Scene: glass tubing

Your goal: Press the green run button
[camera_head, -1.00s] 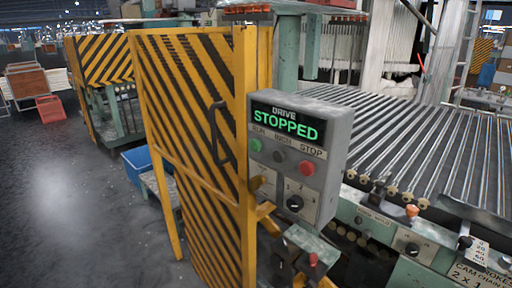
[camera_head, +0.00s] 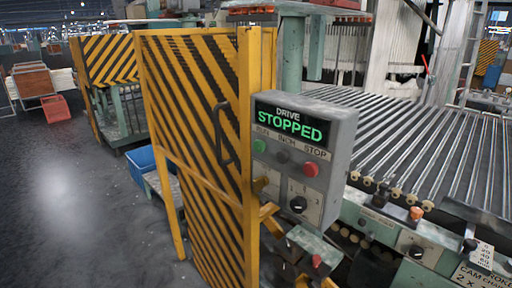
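The green run button (camera_head: 260,146) is at the left of the button row on a grey control box (camera_head: 343,135). A dark inch button (camera_head: 283,156) and a red stop button (camera_head: 310,169) sit to its right. A black rotary knob (camera_head: 298,204) is lower on the same face. Neither of my grippers is in view.
A yellow-and-black striped guard gate (camera_head: 190,130) with a dark handle stands left of the box. A machine bed of metal tubes (camera_head: 430,140) extends to the right. A blue bin (camera_head: 142,163) sits behind the gate. Open grey floor (camera_head: 70,210) lies at the left.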

